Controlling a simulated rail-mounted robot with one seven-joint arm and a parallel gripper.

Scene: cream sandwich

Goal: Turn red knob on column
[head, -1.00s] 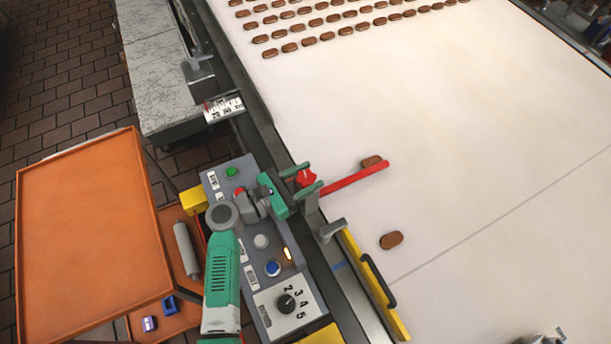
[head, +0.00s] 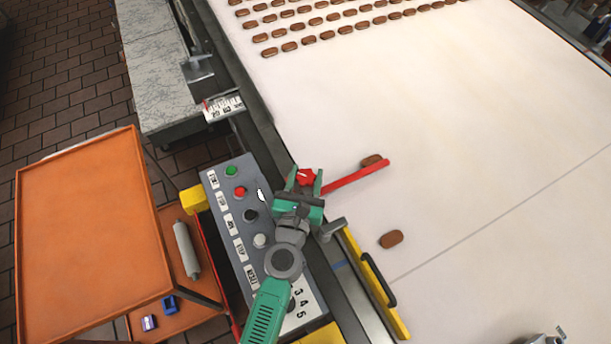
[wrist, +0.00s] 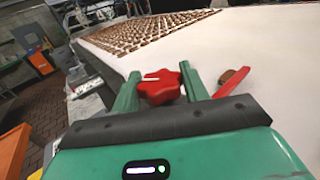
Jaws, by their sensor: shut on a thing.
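The red knob (head: 306,177) sits on the column at the edge of the belt, with a long red bar (head: 356,178) reaching out to its right over the belt. In the wrist view the lobed knob (wrist: 160,89) shows a white mark on top. My gripper (head: 305,181) is at the knob, with one green finger on each side of it. In the wrist view my gripper (wrist: 161,88) is shut on the knob. The column under the knob is mostly hidden by my gripper.
A grey control panel (head: 222,196) with several coloured buttons lies left of my arm. The pale belt (head: 480,150) carries brown sandwiches in rows at the back and loose ones nearer. An orange tray (head: 90,235) stands at left. A yellow guard (head: 372,285) runs along the belt edge.

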